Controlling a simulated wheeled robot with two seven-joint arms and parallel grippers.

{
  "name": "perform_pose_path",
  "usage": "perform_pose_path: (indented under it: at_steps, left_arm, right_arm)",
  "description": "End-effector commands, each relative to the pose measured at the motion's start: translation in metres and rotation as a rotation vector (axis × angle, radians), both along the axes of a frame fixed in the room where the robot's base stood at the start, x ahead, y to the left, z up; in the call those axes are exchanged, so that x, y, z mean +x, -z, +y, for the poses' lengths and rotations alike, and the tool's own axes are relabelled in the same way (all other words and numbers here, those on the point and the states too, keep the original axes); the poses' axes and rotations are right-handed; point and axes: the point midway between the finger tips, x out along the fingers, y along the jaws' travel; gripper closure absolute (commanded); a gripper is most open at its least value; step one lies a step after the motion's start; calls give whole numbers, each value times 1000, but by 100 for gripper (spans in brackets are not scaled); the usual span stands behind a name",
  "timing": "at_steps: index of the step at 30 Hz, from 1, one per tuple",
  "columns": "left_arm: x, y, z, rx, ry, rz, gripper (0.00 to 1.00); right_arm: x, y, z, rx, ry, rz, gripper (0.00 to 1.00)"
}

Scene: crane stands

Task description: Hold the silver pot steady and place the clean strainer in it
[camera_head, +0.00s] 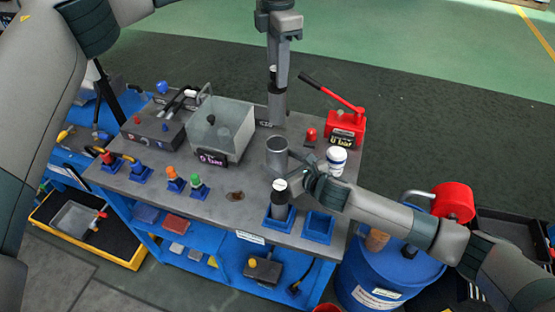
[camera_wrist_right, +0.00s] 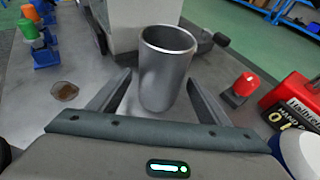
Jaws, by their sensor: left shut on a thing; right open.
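The silver pot (camera_head: 277,152) stands upright on the grey bench top, open at the top; it also shows in the right wrist view (camera_wrist_right: 165,70). My right gripper (camera_head: 301,168) is open beside the pot, and in the right wrist view its fingers (camera_wrist_right: 158,85) lie either side of it, apart from its wall. My left gripper (camera_head: 277,80) is shut on a dark grey cylinder (camera_head: 277,105), apparently the clean strainer, held beyond the pot. A similar cylinder with a white and black top (camera_head: 279,200) stands in a blue holder in front of the pot.
An empty blue holder (camera_head: 318,228) is at the bench's front right. A clear tank (camera_head: 222,130) stands left of the pot. A red hand pump (camera_head: 345,125), a red-capped piece (camera_head: 310,134) and a white-capped bottle (camera_head: 336,160) stand to the right. The bench front middle is partly clear.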

Motion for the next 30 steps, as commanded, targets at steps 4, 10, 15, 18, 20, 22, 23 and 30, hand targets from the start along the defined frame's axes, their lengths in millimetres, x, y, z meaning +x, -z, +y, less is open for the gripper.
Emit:
perform_pose_path:
  at_steps: [4, 10, 15, 18, 20, 22, 23, 30]
  left_arm:
    - [0, 0, 0, 0, 0, 0, 100]
    - [0, 0, 0, 0, 0, 0, 100]
    - [0, 0, 0, 0, 0, 0, 100]
    - [0, 0, 0, 0, 0, 0, 100]
    - [0, 0, 0, 0, 0, 0, 100]
    - [0, 0, 0, 0, 0, 0, 100]
    - [0, 0, 0, 0, 0, 0, 100]
    - [0, 1, 0, 0, 26, 0, 100]
  right_arm:
    - [10, 4, 8, 1, 0, 0, 29]
    - [15, 7, 11, 0, 0, -1, 29]
    - [15, 7, 11, 1, 0, -1, 29]
    - [15, 7, 11, 1, 0, -1, 36]
    - [14, 7, 11, 1, 0, -1, 51]
    - [14, 7, 11, 1, 0, -1, 67]
    - [14, 7, 11, 1, 0, -1, 74]
    - [14, 7, 11, 1, 0, -1, 80]
